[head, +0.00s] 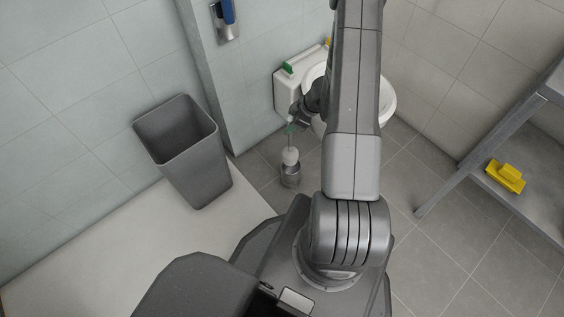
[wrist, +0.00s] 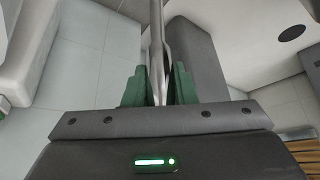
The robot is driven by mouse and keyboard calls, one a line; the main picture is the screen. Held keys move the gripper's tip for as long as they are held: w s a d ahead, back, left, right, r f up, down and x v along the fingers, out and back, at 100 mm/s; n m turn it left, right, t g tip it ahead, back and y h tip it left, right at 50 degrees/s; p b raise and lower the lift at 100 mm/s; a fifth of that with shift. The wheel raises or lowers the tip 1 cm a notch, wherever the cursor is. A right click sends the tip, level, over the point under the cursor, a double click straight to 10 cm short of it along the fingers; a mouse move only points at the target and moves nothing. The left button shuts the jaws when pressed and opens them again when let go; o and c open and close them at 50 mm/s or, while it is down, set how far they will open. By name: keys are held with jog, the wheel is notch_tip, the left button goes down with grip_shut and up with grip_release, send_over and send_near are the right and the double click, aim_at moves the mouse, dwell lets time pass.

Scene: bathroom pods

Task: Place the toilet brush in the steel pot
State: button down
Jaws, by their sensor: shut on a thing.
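The toilet brush hangs upright from my gripper (head: 292,128), its white head (head: 290,156) pointing down. The steel pot (head: 290,179) stands on the grey floor tiles directly below in the head view. The bristle head overlaps the pot's mouth there; I cannot tell whether it is just above the rim or slightly inside. In the wrist view, the green fingers of my gripper (wrist: 159,92) are shut on the brush's thin metal handle (wrist: 157,35). The brush head and the pot cannot be made out in the wrist view.
A white toilet (head: 387,100) stands behind my arm, partly hidden. A grey bin (head: 185,165) stands left of the pot, by the wall. A grey shelf (head: 470,165) with a yellow object (head: 505,176) is at the right. Floor between pot and shelf looks clear.

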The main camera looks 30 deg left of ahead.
aim_at(293, 150)
jog(key=f+b, duration=0.4)
jog(key=f, duration=0.5)
jog(key=f+b, duration=0.4)
jog(key=f, duration=0.4)
jog(key=shift+w+f, duration=0.2)
jog(key=shift+f, duration=0.3)
jog(key=shift+f, duration=0.15)
jog(key=c, duration=1.2)
grip_release()
jog(key=shift+r, duration=0.3)
jog(key=p+v, duration=0.5)
jog(key=v, duration=0.7)
